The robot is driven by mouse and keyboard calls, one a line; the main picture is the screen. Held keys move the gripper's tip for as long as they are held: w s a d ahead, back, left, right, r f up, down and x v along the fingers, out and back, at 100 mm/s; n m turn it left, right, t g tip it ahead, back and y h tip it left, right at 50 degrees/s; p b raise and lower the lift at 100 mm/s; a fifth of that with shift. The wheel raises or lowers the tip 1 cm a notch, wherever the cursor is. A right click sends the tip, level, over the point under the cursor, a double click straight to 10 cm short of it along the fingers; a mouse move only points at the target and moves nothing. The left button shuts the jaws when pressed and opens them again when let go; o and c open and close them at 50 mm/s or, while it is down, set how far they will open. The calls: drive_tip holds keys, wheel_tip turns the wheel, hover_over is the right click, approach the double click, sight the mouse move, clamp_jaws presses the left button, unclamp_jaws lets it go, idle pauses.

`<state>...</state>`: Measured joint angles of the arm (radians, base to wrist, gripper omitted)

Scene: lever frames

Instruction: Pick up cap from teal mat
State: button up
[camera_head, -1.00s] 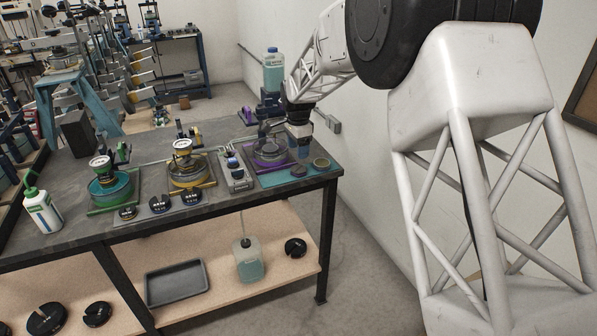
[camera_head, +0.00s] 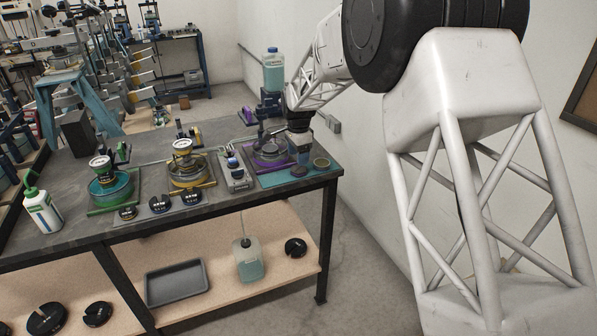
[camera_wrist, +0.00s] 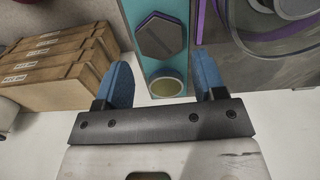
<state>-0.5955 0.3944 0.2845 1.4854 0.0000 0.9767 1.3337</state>
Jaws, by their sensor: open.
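The teal mat (camera_head: 277,181) lies at the right end of the workbench; part of it also shows in the wrist view (camera_wrist: 179,55). On it lies a dark hexagonal piece with a purple edge, which looks like the cap (camera_wrist: 160,37); it also shows in the head view (camera_head: 299,171). A round olive piece with a pale rim (camera_wrist: 165,88) is beside it, also in the head view (camera_head: 321,163). My gripper (camera_wrist: 162,75) is open and empty above the mat. In the wrist view, the round piece shows between the blue fingers and the hexagonal one beyond them.
A purple-based round apparatus (camera_head: 270,150) stands close to my gripper. A small control box (camera_head: 235,175) is to its left. A bottle of teal liquid (camera_head: 273,72) stands behind. The bench's front right edge is near the mat.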

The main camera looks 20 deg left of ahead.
sight(299, 169)
drive_tip(key=shift+f, duration=2.6)
drive_tip(key=c, duration=0.7)
